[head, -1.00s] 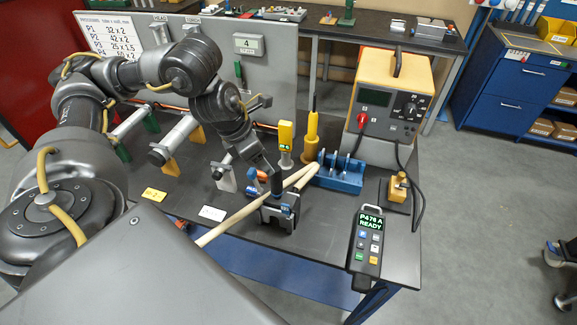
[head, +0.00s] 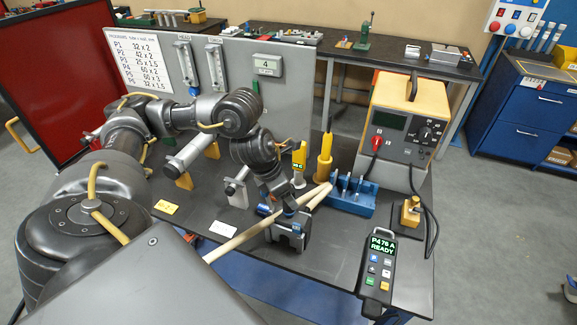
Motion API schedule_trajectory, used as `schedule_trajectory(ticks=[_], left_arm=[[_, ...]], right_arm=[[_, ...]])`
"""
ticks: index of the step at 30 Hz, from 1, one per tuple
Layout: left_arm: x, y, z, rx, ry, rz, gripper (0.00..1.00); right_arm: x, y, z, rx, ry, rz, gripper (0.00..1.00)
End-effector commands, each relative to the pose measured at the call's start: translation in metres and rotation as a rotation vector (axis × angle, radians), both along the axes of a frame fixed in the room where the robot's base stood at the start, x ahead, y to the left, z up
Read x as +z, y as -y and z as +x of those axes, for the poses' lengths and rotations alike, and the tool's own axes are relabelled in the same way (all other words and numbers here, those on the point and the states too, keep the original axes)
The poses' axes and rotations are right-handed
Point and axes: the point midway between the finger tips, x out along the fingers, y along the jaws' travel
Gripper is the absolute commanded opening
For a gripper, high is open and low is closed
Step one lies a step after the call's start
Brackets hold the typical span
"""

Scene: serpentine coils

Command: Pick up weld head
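The weld head appears to be the dark, boxy clamp-shaped unit (head: 291,241) near the table's front middle, with blue and orange details at its top. A thick beige hose (head: 240,239) runs beside it. My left gripper (head: 287,212) comes down from the upper left and is right over the top of this unit. Its fingertips overlap the unit, so contact and finger gap are unclear. My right gripper is not in view.
A yellow welding power source (head: 405,125), blue rack (head: 350,197), yellow bottle-like tool (head: 325,158) and handheld pendant (head: 376,262) stand right of the gripper. Horizontal tube fixtures (head: 194,150) and a grey panel (head: 150,57) lie behind the arm. Dark tabletop (head: 325,250) is bare at the front.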

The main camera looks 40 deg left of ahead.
Motion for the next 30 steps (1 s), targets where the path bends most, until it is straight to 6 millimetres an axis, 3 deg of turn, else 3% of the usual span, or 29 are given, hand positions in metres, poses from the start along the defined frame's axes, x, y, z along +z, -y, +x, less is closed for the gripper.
schedule_trajectory(ticks=[1, 6, 14, 27, 30], left_arm=[[-0.003, 0.002, 0.002, 0.003, -0.006, 0.000, 0.57], [-0.023, 0.005, 0.009, 0.002, -0.003, 0.001, 0.57], [-0.027, 0.006, 0.011, 0.001, 0.000, 0.000, 0.57], [-0.027, 0.006, 0.011, 0.001, 0.000, 0.000, 0.02], [-0.027, 0.006, 0.011, 0.001, 0.000, 0.000, 0.00]], right_arm=[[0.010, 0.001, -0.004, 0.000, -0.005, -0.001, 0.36], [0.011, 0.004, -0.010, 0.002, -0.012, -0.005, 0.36], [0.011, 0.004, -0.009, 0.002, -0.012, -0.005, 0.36], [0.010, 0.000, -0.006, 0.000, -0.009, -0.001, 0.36], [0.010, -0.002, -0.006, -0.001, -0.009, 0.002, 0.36]])
